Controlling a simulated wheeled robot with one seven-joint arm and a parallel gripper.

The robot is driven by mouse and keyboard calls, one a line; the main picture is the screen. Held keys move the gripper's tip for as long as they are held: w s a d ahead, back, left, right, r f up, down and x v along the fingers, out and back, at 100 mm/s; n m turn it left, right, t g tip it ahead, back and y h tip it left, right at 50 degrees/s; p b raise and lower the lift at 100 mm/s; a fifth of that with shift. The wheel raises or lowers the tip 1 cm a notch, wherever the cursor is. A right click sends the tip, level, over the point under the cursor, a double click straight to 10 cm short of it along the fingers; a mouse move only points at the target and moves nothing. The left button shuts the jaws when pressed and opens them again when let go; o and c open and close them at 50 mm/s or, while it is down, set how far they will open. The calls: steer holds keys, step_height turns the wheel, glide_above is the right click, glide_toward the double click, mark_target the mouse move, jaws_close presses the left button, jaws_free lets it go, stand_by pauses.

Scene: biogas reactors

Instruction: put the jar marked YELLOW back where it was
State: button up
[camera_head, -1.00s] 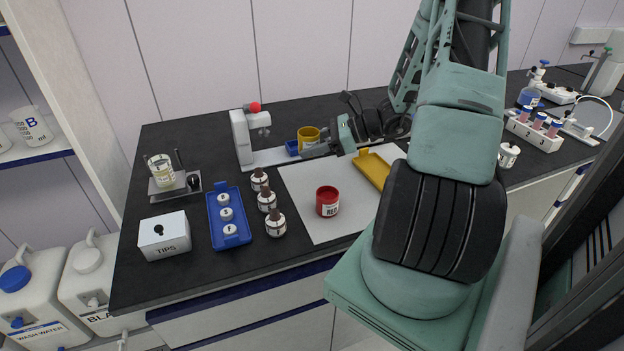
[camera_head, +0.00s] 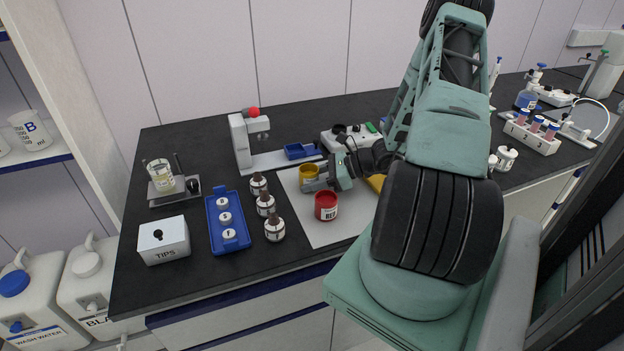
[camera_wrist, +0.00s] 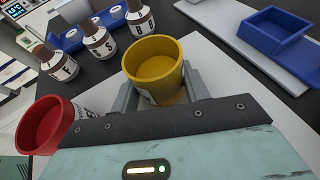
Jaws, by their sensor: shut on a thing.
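A yellow jar (camera_head: 308,172), open at the top, is held between the fingers of my gripper (camera_head: 318,184). It also shows in the wrist view (camera_wrist: 154,66), upright and empty inside, with my gripper (camera_wrist: 160,98) shut around it. The jar is over the back left of the white mat (camera_head: 330,234); I cannot tell whether it touches the mat. A red jar (camera_head: 326,206) stands on the mat in front of my gripper, and it shows at the left of the wrist view (camera_wrist: 42,122). The yellow jar's label is mostly hidden.
Brown-capped bottles (camera_head: 265,203) stand left of the mat, beside a blue tray (camera_head: 243,240). A blue bin (camera_head: 297,151) sits on a pale base behind. A yellow tray (camera_head: 376,183) is partly hidden by my arm. The mat's front is clear.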

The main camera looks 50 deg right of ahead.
steer(key=shift+f, duration=0.15)
steer(key=o, duration=1.1)
steer(key=shift+c, duration=0.2)
